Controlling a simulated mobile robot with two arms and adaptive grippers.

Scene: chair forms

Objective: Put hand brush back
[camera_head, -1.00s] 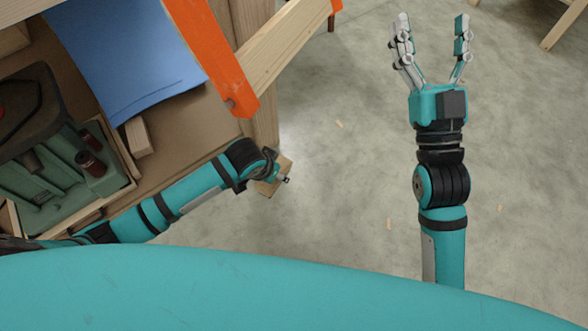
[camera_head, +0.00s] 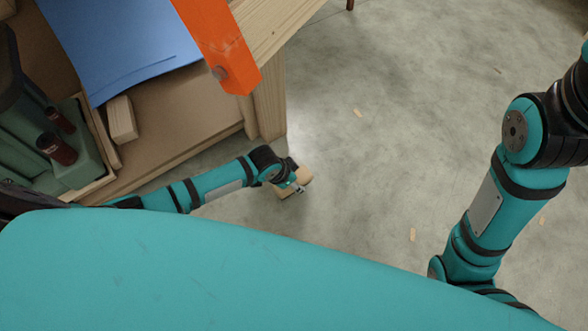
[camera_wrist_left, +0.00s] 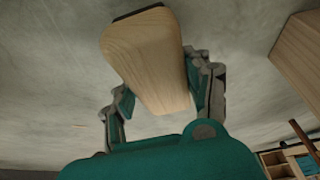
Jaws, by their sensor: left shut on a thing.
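The hand brush shows as a pale wooden body (camera_wrist_left: 150,62) between my left gripper's fingers in the left wrist view, with a dark strip along its far edge. My left gripper (camera_wrist_left: 163,98) is shut on it. In the head view my left gripper (camera_head: 298,187) is low over the concrete floor, just beyond the workbench leg, and a small part of the wooden brush (camera_head: 304,176) shows beside it. The brush's bristle side is mostly hidden. My right arm is at the right of the head view, but its gripper is out of frame.
A wooden workbench (camera_head: 270,95) with an orange clamp-like bar (camera_head: 222,45) stands at upper left. Its lower shelf (camera_head: 180,110) holds blue sheets (camera_head: 115,45), a small wood block (camera_head: 121,120) and a green machine in a tray (camera_head: 75,165). Open floor with wood chips lies right.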

